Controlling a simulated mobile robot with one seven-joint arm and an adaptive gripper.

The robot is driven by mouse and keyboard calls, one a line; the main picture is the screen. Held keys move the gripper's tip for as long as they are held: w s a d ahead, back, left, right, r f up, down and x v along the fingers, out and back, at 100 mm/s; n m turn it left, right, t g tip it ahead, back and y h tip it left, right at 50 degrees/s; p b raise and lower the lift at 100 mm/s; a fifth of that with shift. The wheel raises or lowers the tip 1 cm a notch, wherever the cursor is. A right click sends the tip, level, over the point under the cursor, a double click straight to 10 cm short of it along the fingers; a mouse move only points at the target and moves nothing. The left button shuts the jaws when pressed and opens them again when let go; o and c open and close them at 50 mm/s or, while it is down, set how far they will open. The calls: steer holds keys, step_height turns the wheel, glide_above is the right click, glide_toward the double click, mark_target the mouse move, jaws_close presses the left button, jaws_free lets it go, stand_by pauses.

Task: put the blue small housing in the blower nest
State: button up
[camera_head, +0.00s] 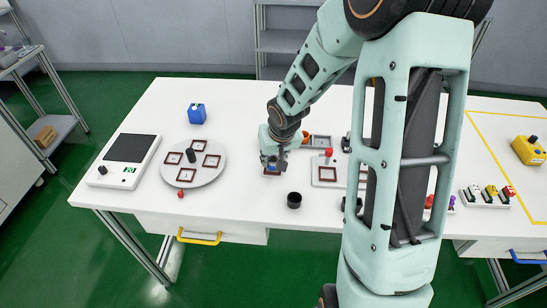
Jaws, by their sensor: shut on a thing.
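My gripper (273,164) points down at the middle of the table, its fingers shut on a small blue thing (272,159), which I take to be the blue small housing; the fingers hide most of it. A small dark-red square frame (272,172) shows just below the fingertips, on the table. I cannot tell whether the housing touches this frame or is above it, nor whether the frame is the blower nest.
A round grey plate (217,174) with several square nests lies to the left. A blue box (197,113) stands behind it. A black cup (294,200) is close in front of my gripper. A pale tray (319,181) lies to the right, partly behind my arm.

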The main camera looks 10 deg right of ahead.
steer(key=shift+f+b, duration=0.65)
steer(key=o, duration=0.9)
steer(key=shift+o, duration=0.2)
steer(key=shift+r, duration=0.1)
steer(key=v, duration=1.2)
